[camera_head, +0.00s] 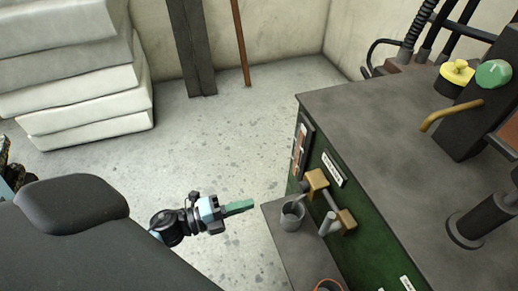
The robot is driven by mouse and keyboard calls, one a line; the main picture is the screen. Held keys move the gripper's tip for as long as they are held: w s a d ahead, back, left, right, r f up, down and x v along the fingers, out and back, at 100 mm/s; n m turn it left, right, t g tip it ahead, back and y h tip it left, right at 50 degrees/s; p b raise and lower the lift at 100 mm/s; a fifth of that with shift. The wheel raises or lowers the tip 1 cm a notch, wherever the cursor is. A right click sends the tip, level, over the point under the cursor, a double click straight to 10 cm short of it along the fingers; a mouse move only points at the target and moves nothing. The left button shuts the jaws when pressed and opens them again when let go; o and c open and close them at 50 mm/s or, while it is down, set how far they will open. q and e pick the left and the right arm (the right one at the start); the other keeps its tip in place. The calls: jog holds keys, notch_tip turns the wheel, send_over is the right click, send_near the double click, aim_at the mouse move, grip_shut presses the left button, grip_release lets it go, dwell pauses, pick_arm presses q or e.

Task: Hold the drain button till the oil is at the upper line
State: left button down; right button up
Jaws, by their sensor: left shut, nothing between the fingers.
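My left gripper (250,205) has green fingers and is shut and empty. It is over the floor, left of the ledge on the green machine (366,221) and apart from it. Two brass fittings, an upper one (317,181) and a lower one (346,219), sit on the machine's side with a pale tube between them that looks like a sight gauge. The oil level and lines cannot be made out. A grey cup (291,217) and a short grey cylinder (327,223) are by the fittings. I cannot tell which part is the drain button. My right gripper is not in view.
White stacked slabs (85,85) stand back left. Floor between is clear.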

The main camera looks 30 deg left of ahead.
aim_at(300, 188)
pick_arm(q)
jog(key=x, duration=1.2)
jog(key=shift+w+d, duration=0.25)
jog(key=shift+d, duration=0.05)
